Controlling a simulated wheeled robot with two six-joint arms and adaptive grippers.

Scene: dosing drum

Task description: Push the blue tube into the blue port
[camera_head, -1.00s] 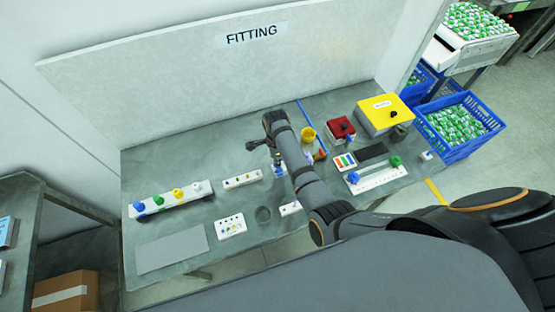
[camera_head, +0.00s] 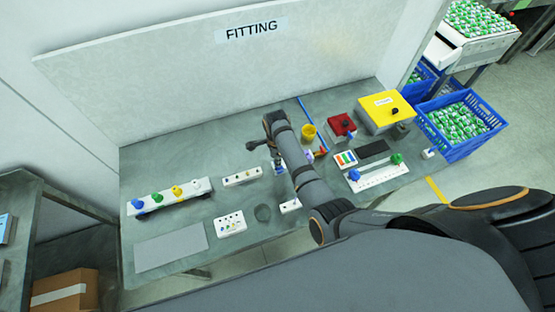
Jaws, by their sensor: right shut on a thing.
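My right gripper (camera_head: 278,163) points down over the middle of the bench, beyond my forearm. It is shut on a small blue piece, which I take to be the blue tube (camera_head: 279,170); only a little of it shows. A white rail (camera_head: 170,198) at the left carries blue, green, yellow and white fittings; its blue fitting (camera_head: 138,204) is at the left end. I cannot tell which opening is the blue port, or whether the tube touches anything. My left gripper is not in view.
A white strip with holes (camera_head: 242,177) and a white block with coloured dots (camera_head: 230,223) lie left of the gripper. A yellow cup (camera_head: 308,132), red box (camera_head: 341,125) and yellow box (camera_head: 385,112) stand to the right. A grey mat (camera_head: 171,248) lies front left.

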